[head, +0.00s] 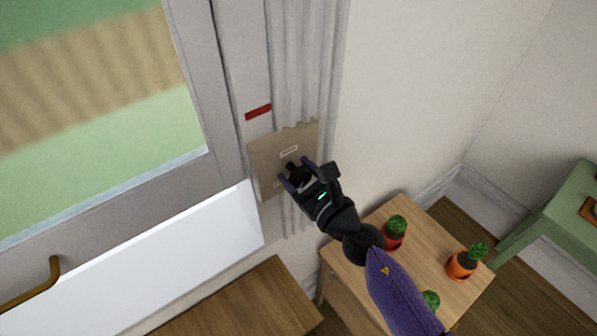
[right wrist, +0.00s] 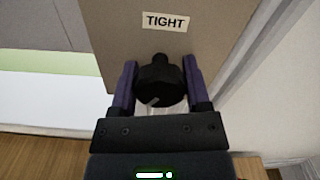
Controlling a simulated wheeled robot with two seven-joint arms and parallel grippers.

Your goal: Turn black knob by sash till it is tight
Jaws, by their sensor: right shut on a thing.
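The black knob (right wrist: 160,85) is mounted on a tan panel (head: 266,160) beside the window sash. In the right wrist view the knob has a pointed lobe towards the top and a small pale mark at its lower left. A white label reading TIGHT (right wrist: 165,21) is on the panel above the knob. My right gripper (head: 297,179) is shut on the knob, one purple finger on each side; it also fills the lower middle of the right wrist view (right wrist: 160,88). In the head view the gripper partly hides the knob and the panel's lower part. My left gripper is not in view.
A red strip (head: 258,112) is on the frame above the panel. A white sill (head: 150,275) and a brass handle (head: 35,285) are at left. A wooden table (head: 400,270) with potted cacti stands under my right arm. A green table (head: 560,210) is far right.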

